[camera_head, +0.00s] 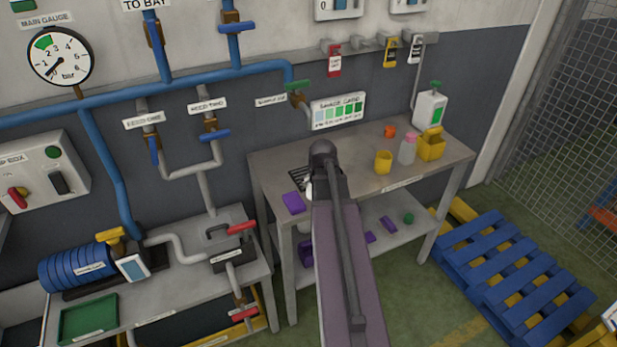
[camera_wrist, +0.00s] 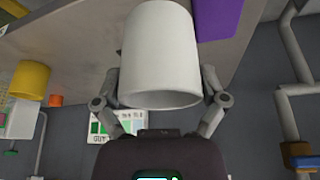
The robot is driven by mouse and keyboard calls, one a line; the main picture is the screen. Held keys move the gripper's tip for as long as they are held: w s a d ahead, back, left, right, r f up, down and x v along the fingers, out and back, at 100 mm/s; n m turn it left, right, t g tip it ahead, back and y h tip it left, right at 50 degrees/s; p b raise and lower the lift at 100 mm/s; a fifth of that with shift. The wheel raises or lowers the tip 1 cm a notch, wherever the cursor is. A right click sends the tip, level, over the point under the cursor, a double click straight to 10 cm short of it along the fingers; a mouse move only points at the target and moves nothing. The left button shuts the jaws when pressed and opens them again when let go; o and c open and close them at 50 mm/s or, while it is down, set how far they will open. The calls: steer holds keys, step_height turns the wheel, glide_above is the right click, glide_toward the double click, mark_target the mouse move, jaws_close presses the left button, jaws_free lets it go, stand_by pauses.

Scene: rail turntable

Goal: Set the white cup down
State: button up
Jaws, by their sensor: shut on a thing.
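The white cup (camera_wrist: 160,55) fills the middle of the wrist view, between the two fingers of my gripper (camera_wrist: 163,88). My gripper is shut on it. In the head view my own arm hides most of the cup; only a white sliver (camera_head: 308,188) shows left of my wrist, near the drain grate. The cup is over the left part of the grey workbench (camera_head: 345,165). I cannot tell whether its base touches the top.
A purple block (camera_head: 293,203) lies at the bench's front left corner. A yellow cup (camera_head: 383,162), a pink-capped bottle (camera_head: 407,150), a yellow caddy (camera_head: 431,147) and an orange piece (camera_head: 389,131) stand to the right. Bare bench top lies between my wrist and the yellow cup.

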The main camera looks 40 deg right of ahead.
steer(key=shift+w+a+n+y, duration=0.2)
steer(key=shift+a+n, duration=0.3)
steer(key=shift+n, duration=0.2)
steer(key=shift+w+a+n+y, duration=0.1)
steer(key=shift+a+n+y, duration=0.1)
steer(key=shift+a+n, duration=0.4)
steer(key=shift+w+d, duration=0.1)
steer(key=shift+d, duration=0.1)
steer(key=w+d, duration=0.6)
steer(key=w, duration=0.1)
steer(key=w+d+f+b, duration=0.1)
steer(key=w+d, duration=0.2)
steer(key=w, duration=0.1)
steer(key=shift+w+f, duration=0.1)
steer(key=shift+w, duration=0.1)
steer(key=shift+w+d, duration=0.25)
steer(key=shift+w, duration=0.2)
steer(key=shift+w+d+f+b, duration=0.1)
steer(key=shift+f+b, duration=0.3)
steer(key=shift+b, duration=0.1)
steer(key=shift+f+b, duration=1.45)
steer(key=shift+f, duration=0.15)
